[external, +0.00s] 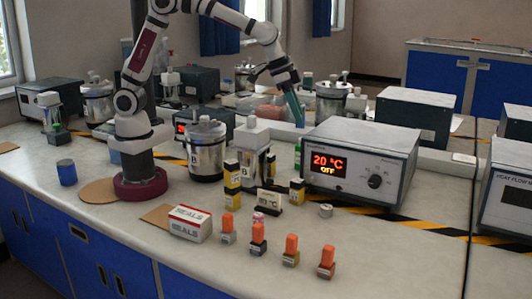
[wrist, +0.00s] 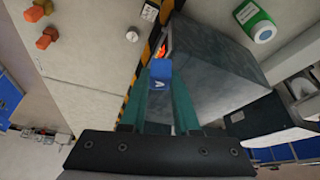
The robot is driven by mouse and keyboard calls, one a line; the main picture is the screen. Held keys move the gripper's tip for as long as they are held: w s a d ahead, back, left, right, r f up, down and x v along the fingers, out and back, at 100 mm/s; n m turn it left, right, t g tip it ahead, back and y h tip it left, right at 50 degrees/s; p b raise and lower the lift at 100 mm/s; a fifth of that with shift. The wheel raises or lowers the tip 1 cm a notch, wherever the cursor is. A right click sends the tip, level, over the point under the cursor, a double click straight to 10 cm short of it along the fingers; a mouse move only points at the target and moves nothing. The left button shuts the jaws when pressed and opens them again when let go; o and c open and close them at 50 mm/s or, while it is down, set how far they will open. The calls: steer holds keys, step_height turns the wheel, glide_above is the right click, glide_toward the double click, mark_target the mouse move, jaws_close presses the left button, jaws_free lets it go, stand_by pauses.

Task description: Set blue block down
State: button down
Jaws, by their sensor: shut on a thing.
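My gripper (external: 295,108) is at the far side of the bench, behind the grey heater box, with its teal fingers pointing down. In the wrist view my gripper (wrist: 161,88) is shut on the small blue block (wrist: 161,73), which has a white mark and sits between the fingertips. In the external view a bit of the blue block (external: 300,124) shows at the fingertips. I cannot tell whether it touches the surface below.
The grey box with the red "20 °C" display (external: 350,160) stands right beside my gripper. Steel vessels (external: 205,150) stand to the left. Orange-topped small blocks (external: 291,245) and a SEALS box (external: 190,223) are at the front. The front right bench is clear.

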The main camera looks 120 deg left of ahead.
steer(key=s+a+n+y, duration=0.2)
steer(key=s+a+n, duration=0.3)
steer(key=s+a, duration=1.25)
steer(key=shift+g, duration=0.5)
steer(key=f, duration=0.7)
steer(key=w+a+f, duration=0.1)
steer(key=f, duration=0.6)
steer(key=w+f, duration=0.1)
steer(key=f, duration=0.6)
steer(key=shift+a+f, duration=0.35)
steer(key=shift+f, duration=0.05)
steer(key=shift+f, duration=0.1)
steer(key=c, duration=0.6)
jaws_free()
steer(key=shift+c, duration=0.2)
steer(key=v, duration=1.2)
steer(key=shift+a, duration=0.1)
